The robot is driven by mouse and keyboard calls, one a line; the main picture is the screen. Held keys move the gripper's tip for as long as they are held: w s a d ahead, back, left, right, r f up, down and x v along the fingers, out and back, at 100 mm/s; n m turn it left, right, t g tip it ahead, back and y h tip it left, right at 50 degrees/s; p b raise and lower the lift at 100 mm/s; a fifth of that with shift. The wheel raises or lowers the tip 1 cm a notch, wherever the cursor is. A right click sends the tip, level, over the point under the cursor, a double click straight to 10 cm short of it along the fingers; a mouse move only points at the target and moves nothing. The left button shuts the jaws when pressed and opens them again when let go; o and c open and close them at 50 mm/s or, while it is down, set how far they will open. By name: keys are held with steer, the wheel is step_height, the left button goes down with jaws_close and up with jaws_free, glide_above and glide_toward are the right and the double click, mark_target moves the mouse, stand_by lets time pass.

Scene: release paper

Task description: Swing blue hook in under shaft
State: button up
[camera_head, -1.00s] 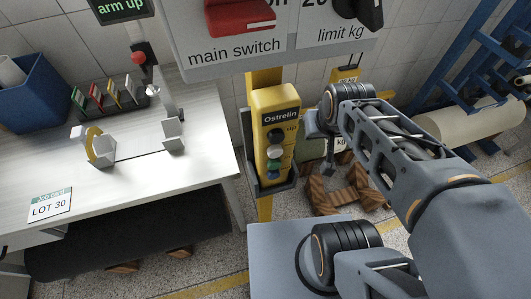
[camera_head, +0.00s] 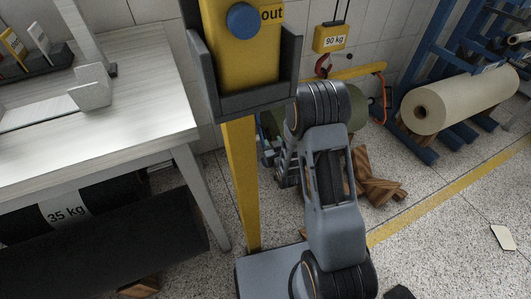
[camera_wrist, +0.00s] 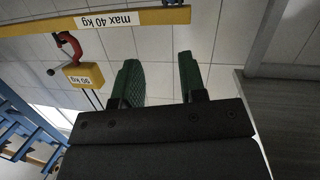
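I cannot clearly make out a blue hook in either view. A yellow beam (camera_head: 358,72) hangs from a red hook under the 90 kg block (camera_head: 328,40). An orange hook (camera_head: 385,95) hangs at the beam's right end, beside an olive roll (camera_head: 358,106). My arm hides the beam's left end and much of this roll; its shaft is not clear. In the wrist view the beam (camera_wrist: 105,20) crosses the top, upside down. My gripper (camera_wrist: 160,82) is open, its green fingers apart with only tiled wall visible between them. My arm hides the gripper in the head view.
A yellow post (camera_head: 240,180) with a dark holder stands left of my arm. A worktable (camera_head: 110,140) is at left, with a dark roll under it. Wooden blocks (camera_head: 375,185) lie below the olive roll. A cream roll (camera_head: 465,98) rests by a blue rack. Floor at right is mostly clear.

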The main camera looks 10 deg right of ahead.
step_height(320, 180, down, 10)
steer(key=s+r+t+b, duration=0.1)
steer(key=s+t+b, duration=0.1)
steer(key=b, duration=0.2)
steer(key=w+b, duration=0.1)
steer(key=w, duration=0.3)
steer(key=w+b, duration=0.2)
steer(key=w, duration=0.3)
steer(key=w+b, duration=0.1)
steer(key=w, duration=0.3)
steer(key=shift+w+a+f, duration=0.15)
steer(key=shift+w+f, duration=0.1)
steer(key=shift+w, duration=0.15)
jaws_close()
